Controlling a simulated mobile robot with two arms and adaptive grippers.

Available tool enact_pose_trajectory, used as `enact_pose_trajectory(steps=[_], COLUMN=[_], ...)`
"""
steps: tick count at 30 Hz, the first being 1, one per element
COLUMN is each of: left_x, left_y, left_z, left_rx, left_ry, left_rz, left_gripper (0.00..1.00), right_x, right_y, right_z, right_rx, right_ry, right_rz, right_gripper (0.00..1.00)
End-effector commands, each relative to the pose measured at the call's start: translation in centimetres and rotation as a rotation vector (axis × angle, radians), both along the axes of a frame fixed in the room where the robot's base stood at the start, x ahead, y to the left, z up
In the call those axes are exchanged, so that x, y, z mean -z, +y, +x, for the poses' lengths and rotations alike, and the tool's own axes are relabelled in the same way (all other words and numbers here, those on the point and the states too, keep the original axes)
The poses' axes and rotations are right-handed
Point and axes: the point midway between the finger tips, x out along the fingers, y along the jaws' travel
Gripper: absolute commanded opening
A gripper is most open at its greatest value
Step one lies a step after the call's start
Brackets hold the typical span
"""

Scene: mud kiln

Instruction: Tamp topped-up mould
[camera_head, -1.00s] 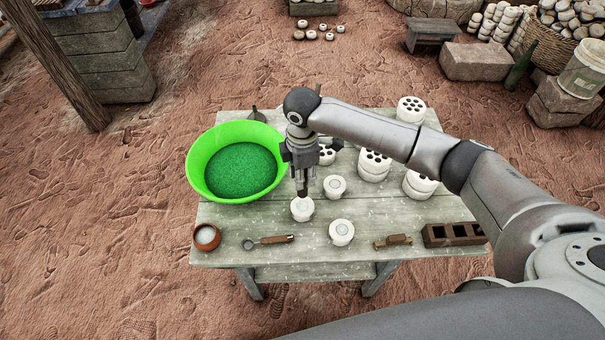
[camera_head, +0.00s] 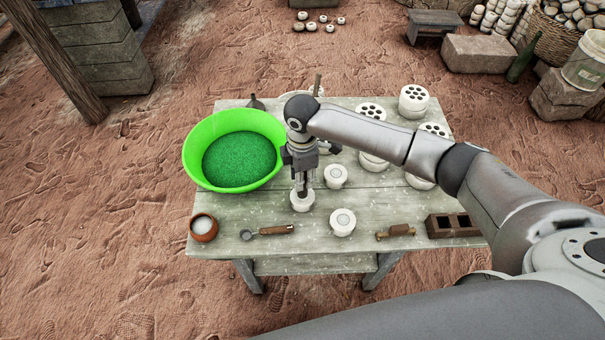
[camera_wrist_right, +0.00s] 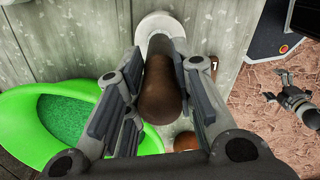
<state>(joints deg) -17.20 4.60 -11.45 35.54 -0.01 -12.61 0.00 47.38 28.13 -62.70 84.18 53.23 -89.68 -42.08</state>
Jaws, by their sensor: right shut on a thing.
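My right gripper (camera_head: 302,178) is shut on a brown wooden tamper, upright over a small round white mould (camera_head: 302,204) at the table's front left. In the right wrist view the tamper (camera_wrist_right: 160,92) lies between the fingers, its far end at the white mould (camera_wrist_right: 152,22). Whether its foot presses on the filling is hidden. Two similar white moulds stand nearby, one behind right (camera_head: 336,176) and one in front right (camera_head: 342,222). What looks like my left gripper (camera_wrist_right: 292,98) shows small at the right of the wrist view, its jaws unclear.
A bright green basin (camera_head: 196,150) of green grains stands left of my gripper. A brown bowl (camera_head: 203,229), a spoon-like tool (camera_head: 268,231), a wooden-handled tool (camera_head: 396,232) and a brown box mould (camera_head: 452,226) line the front. White holed pieces (camera_head: 413,101) stand at the back right.

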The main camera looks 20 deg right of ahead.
Motion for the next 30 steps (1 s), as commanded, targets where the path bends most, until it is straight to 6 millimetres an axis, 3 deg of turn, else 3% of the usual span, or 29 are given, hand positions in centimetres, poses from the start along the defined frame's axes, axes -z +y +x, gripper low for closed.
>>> enact_pose_trajectory(steps=[30], left_x=[-0.96], left_y=[0.00], left_z=[0.02], left_rx=[0.000], left_ry=[0.000], left_rz=[0.000], left_gripper=[1.00], right_x=[-0.05], right_y=[-0.06], right_z=[-0.02], right_rx=[0.001], right_ry=[0.000], right_rz=[-0.001], right_gripper=[0.00])
